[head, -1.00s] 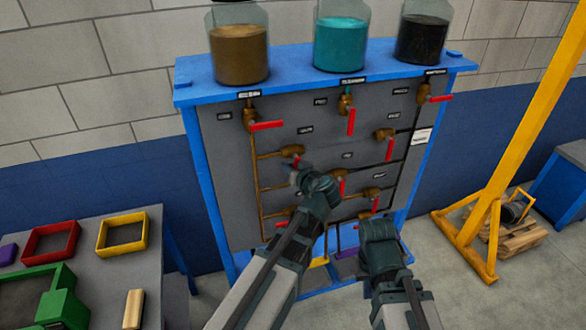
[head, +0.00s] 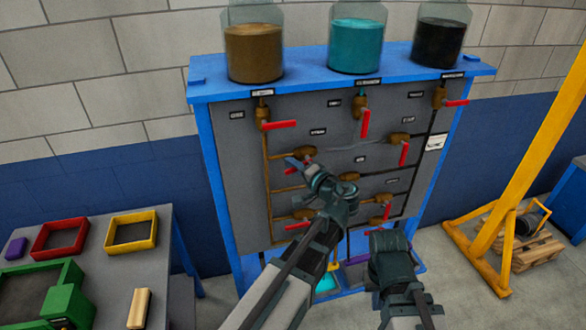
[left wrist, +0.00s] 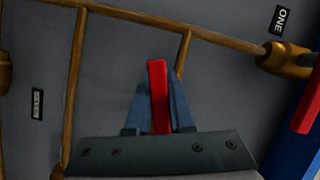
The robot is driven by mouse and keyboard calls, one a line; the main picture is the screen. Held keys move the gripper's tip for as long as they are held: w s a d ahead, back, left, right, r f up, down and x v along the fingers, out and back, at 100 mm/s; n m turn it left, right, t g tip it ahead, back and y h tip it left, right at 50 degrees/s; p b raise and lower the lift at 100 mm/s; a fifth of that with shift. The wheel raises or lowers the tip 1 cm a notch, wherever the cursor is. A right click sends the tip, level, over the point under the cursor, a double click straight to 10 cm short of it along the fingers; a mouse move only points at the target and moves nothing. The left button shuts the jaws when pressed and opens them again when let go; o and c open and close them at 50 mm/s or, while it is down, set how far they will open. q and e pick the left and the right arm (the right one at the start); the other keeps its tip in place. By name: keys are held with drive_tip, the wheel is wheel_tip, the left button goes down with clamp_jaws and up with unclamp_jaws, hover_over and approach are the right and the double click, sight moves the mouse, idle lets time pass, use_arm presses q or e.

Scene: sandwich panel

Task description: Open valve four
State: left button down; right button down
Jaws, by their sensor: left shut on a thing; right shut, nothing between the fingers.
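The grey valve panel (head: 238,200) has several brass valves with red handles and small labels, mostly too small to read in the head view. My left gripper (head: 300,166) is at the left valve of the second row, whose red handle (head: 309,151) shows partly. In the left wrist view, the left gripper (left wrist: 160,92) is shut on this red handle (left wrist: 158,72), which stands between its fingers. I cannot read this valve's own label. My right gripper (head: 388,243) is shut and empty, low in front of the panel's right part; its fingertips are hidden.
Jars of brown, teal (head: 355,47) and black liquid stand on the blue frame top. A teal-filled tray (head: 326,283) shows under the panel. A table (head: 172,262) with coloured trays is at left, a yellow frame (head: 520,170) at right. A label reading ONE (left wrist: 280,20) is close by.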

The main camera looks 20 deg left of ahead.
use_arm(q)
drive_tip(key=shift+s+a+r+m+y+b, duration=0.1)
drive_tip(key=shift+r+m+y+b, duration=0.2)
drive_tip(key=shift+m, duration=0.5)
drive_tip(key=shift+r+m+y+b, duration=0.2)
drive_tip(key=shift+r+m+y, duration=0.2)
drive_tip(key=shift+m, duration=0.4)
use_arm(e)
drive_tip(key=shift+f, duration=0.65)
use_arm(q)
drive_tip(key=shift+r, duration=0.1)
drive_tip(key=c, duration=0.8)
unclamp_jaws()
